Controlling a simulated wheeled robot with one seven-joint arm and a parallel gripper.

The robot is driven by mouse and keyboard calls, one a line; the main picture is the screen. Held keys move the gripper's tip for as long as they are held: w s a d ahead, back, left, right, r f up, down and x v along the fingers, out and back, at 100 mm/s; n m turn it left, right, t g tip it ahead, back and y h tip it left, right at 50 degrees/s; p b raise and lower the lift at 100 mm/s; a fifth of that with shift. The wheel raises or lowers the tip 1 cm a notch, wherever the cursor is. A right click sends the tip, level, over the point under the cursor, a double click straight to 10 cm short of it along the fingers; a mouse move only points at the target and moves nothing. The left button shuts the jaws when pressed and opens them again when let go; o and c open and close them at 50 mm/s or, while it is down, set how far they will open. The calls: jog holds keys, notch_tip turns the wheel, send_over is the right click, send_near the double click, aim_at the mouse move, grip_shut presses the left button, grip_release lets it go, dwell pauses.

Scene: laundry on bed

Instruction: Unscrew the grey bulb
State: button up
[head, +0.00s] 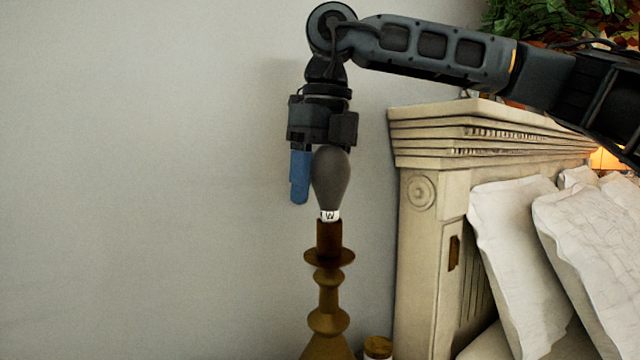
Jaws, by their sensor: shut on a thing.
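The grey bulb (331,180) stands upright with its rounded end up. Its white, marked neck (330,216) meets the dark brown socket of a brass-coloured lamp stand (328,285). My gripper (314,176) points straight down over the bulb and is shut on it. One blue finger (300,176) shows along the bulb's left side. The other finger is hidden from this view. How far the bulb is threaded in the socket cannot be told.
A carved cream headboard (420,235) stands to the right of the lamp, with white pillows (520,255) against it. A small jar with a brown lid (377,346) is by the lamp's foot. A leafy plant (545,18) is at top right. The left side is open before a plain wall.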

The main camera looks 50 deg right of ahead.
jog(key=shift+w+a+r, duration=0.1)
jog(key=shift+a+r, duration=0.2)
jog(key=shift+r, duration=0.55)
jog(key=n+p, duration=0.1)
jog(key=n, duration=0.2)
jog(key=shift+a+r, duration=0.1)
jog(key=shift+a, duration=0.1)
jog(key=shift+c, duration=0.3)
jog(key=shift+n, duration=0.3)
jog(key=shift+c, duration=0.4)
jog(key=shift+s+a+f+n+p, duration=0.1)
jog(key=shift+s+a+n+p, duration=0.05)
jog(key=shift+n, duration=0.7)
jog(key=shift+s+a+f+n+p, duration=0.1)
jog(key=shift+s+a+n+p, duration=0.05)
jog(key=shift+n, duration=0.7)
jog(key=shift+s+a+n+y, duration=0.1)
jog(key=shift+a+n+y, duration=0.15)
jog(key=shift+n, duration=0.65)
jog(key=shift+s+n+p, duration=0.15)
jog(key=shift+n+p, duration=0.2)
jog(key=shift+n, duration=0.45)
